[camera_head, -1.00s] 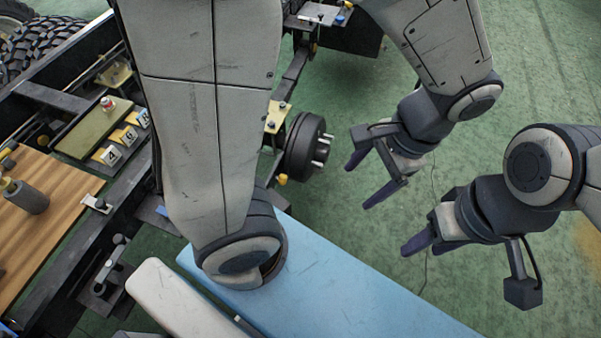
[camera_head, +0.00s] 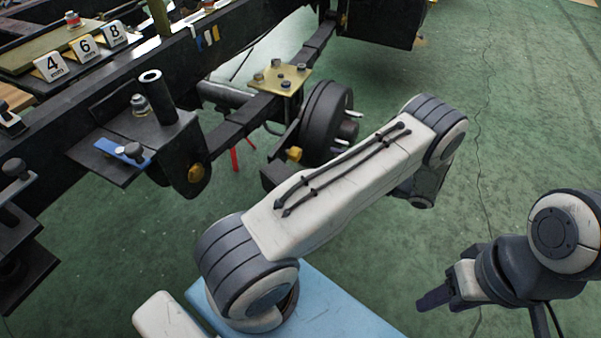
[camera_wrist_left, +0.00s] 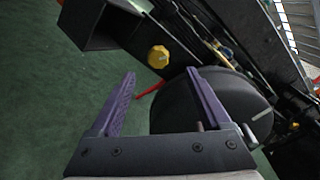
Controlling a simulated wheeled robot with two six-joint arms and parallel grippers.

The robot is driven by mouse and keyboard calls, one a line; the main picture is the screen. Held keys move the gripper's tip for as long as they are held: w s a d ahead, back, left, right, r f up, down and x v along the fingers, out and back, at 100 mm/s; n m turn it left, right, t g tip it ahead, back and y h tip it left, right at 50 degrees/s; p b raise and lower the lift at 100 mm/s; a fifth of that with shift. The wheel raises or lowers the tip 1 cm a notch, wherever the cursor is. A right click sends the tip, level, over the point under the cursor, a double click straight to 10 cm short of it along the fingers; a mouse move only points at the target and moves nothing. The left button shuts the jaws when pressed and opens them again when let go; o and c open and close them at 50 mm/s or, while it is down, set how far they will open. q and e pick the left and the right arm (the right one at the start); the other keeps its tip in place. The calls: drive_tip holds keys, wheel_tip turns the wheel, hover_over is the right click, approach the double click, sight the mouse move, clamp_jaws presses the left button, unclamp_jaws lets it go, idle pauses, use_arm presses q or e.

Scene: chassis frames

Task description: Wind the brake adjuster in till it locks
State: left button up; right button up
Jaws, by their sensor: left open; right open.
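A black brake drum (camera_head: 327,122) with studs stands at the end of the axle in the head view. A yellow knob (camera_head: 293,154) sits beside it; this may be the brake adjuster. The left wrist view shows a yellow faceted knob (camera_wrist_left: 158,56) ahead of my left gripper (camera_wrist_left: 162,77), apart from it; I cannot tell whether it is the same knob. The drum (camera_wrist_left: 225,98) shows there behind the right finger. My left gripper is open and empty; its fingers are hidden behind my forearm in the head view. My right gripper (camera_head: 440,295) is open and empty at right, away from the axle.
A black chassis rail (camera_head: 140,65) runs along the left, with a bracket (camera_head: 125,150) holding posts and a blue strip. A yellow plate (camera_head: 283,79) lies on the axle. Number blocks (camera_head: 85,48) stand at the back left. The green floor (camera_head: 500,130) at right is clear.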

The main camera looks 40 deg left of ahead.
sight(300, 156)
use_arm(q)
drive_tip(key=b+x, duration=0.1)
drive_tip(key=x, duration=0.2)
drive_tip(key=b+x, duration=0.1)
drive_tip(key=x, duration=0.2)
drive_tip(key=f+b+x, duration=0.1)
drive_tip(key=x, duration=0.3)
drive_tip(key=shift+w+a+f, duration=0.1)
drive_tip(key=shift+w+f, duration=0.05)
drive_tip(key=shift+a, duration=0.4)
use_arm(e)
wheel_tip(300, 156, down, 4)
drive_tip(key=shift+f, duration=0.15)
use_arm(q)
drive_tip(key=shift+c, duration=0.3)
